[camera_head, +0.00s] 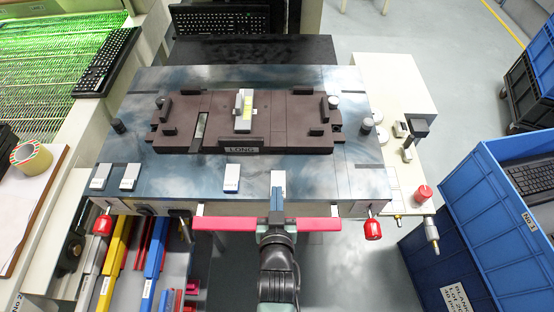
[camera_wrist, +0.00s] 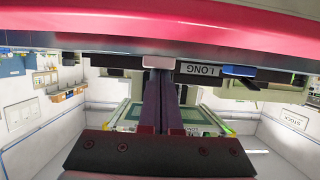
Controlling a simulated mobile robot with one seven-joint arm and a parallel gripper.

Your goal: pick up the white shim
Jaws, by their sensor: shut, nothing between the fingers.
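Several small white blocks that could be the white shim lie along the front of the dark blue table plate. One white block (camera_head: 278,180) lies directly in front of my gripper (camera_head: 277,192); its near end is hidden.
A pink bar (camera_head: 230,224) runs along the plate's front, with red knobs (camera_head: 373,230) nearby. Blue crates (camera_head: 480,215) stand at the right.

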